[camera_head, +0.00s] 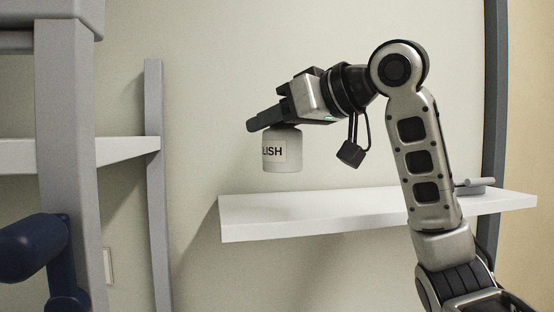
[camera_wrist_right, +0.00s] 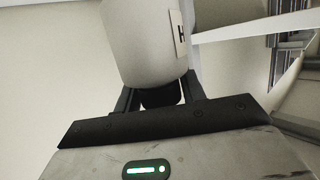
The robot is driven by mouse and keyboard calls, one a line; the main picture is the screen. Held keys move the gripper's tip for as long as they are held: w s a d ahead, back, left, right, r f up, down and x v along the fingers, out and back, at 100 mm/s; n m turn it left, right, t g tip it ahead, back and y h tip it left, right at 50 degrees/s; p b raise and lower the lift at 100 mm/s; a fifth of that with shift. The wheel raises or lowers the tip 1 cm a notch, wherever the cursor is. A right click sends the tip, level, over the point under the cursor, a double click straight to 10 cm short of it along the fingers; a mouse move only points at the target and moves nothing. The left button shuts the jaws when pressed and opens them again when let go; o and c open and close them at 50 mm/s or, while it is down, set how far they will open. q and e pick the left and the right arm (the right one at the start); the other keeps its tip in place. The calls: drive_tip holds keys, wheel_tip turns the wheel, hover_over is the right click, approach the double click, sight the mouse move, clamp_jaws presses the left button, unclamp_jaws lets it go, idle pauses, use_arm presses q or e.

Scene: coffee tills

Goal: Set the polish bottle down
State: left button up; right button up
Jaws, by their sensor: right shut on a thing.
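The polish bottle (camera_head: 282,153) is white, with a label on which "LISH" shows in the head view. My right gripper (camera_head: 268,121) is shut on its dark upper part. The bottle hangs upright below the fingers, in the air to the upper left of a white wall shelf (camera_head: 300,217). In the right wrist view the bottle's pale body (camera_wrist_right: 150,42) rises from between the two black fingers (camera_wrist_right: 160,98). Its top is mostly hidden by the gripper in the head view. My left gripper does not show.
The shelf's left and middle top is bare. A small grey object (camera_head: 474,186) lies at its right end, partly behind my right arm. A grey rack with a shelf (camera_head: 110,150) stands at the left. A dark blue rounded shape (camera_head: 35,245) is at the lower left.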

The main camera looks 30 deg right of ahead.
drive_tip(key=shift+w+d+f, duration=0.2)
drive_tip(key=shift+w+f, duration=0.25)
drive_tip(key=shift+f, duration=0.65)
drive_tip(key=shift+w+d+f, duration=0.25)
drive_tip(key=shift+w+f, duration=0.2)
drive_tip(key=shift+f, duration=0.65)
drive_tip(key=shift+w+d+f, duration=0.2)
drive_tip(key=shift+w+f, duration=0.25)
drive_tip(key=shift+f, duration=0.65)
drive_tip(key=o, duration=1.1)
drive_tip(key=shift+f, duration=0.1)
drive_tip(key=shift+c, duration=0.2)
